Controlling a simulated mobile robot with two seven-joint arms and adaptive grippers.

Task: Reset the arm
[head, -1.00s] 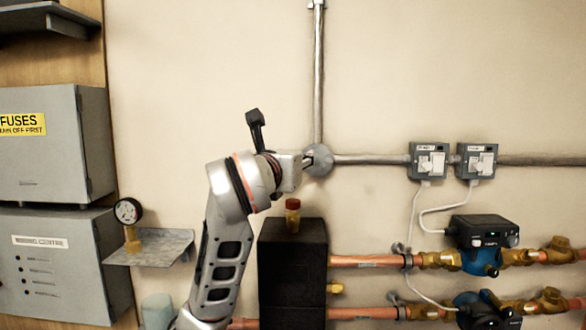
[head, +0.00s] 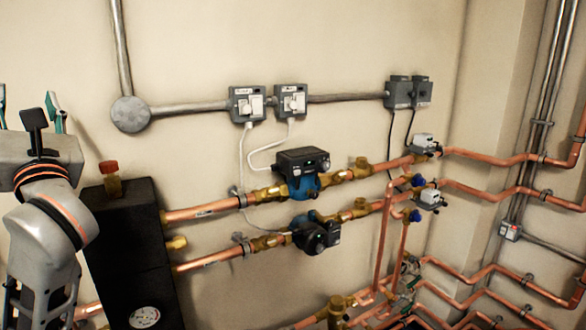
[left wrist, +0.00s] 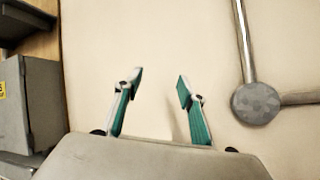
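My left arm stands at the left edge of the head view. Its gripper (head: 26,95) points up in front of the bare wall, with teal fingers spread on both sides of the dark wrist camera. In the left wrist view the gripper (left wrist: 159,83) is open, with two teal fingers well apart and only beige wall between them. It holds nothing. My right gripper is in neither view.
A black box (head: 126,245) with a red-capped brass fitting (head: 110,180) stands close right of my arm. Copper pipes with pumps (head: 302,172) run rightward. A round conduit junction (head: 130,114) is on the wall. A grey cabinet (left wrist: 32,100) is left in the wrist view.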

